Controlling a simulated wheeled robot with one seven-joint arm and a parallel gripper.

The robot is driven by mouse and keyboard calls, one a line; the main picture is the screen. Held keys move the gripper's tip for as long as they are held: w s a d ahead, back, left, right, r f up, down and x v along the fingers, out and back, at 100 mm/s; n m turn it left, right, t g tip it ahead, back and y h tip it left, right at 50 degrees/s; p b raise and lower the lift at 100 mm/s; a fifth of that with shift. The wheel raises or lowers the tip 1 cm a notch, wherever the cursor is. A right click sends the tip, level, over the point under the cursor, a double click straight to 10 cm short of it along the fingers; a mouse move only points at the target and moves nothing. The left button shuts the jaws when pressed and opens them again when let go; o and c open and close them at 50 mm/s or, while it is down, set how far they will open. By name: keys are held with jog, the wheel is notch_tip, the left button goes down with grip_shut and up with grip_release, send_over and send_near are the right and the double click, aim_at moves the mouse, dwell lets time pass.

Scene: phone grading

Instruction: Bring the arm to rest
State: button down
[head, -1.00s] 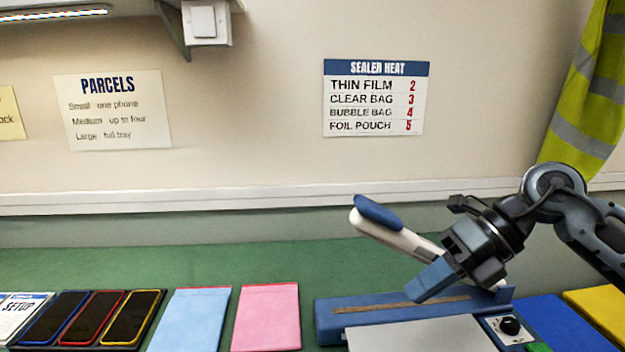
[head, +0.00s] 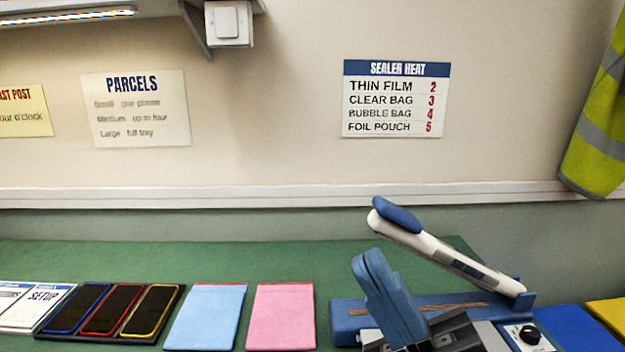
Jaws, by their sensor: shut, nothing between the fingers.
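My gripper (head: 372,268) is at the bottom of the head view, right of centre, with its blue fingers together and pointing up. Nothing is held in it. It stands in front of the heat sealer (head: 350,318) and hides part of the sealer's blue base. The sealer's white lever arm with a blue handle (head: 398,214) is raised and tilted, above and to the right of my fingertips. I cannot tell from this view whether the fingers touch the sealer.
A tray (head: 172,325) with three phones lies at the left on the green bench (head: 280,262). A light blue pouch (head: 207,315) and a pink pouch (head: 281,315) lie beside it. Blue (head: 580,330) and yellow (head: 608,310) flat items are at the right. A hi-vis vest (head: 597,130) hangs upper right.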

jog(key=s+d+f+m+h, duration=0.8)
jog(key=s+f+m+h, duration=0.3)
jog(key=s+m+h, duration=0.1)
jog(key=s+d+f+m+h, duration=0.8)
jog(key=s+f+m+h, duration=0.4)
jog(key=s+m, duration=0.1)
jog(key=shift+s+h, duration=0.3)
jog(key=shift+s, duration=0.6)
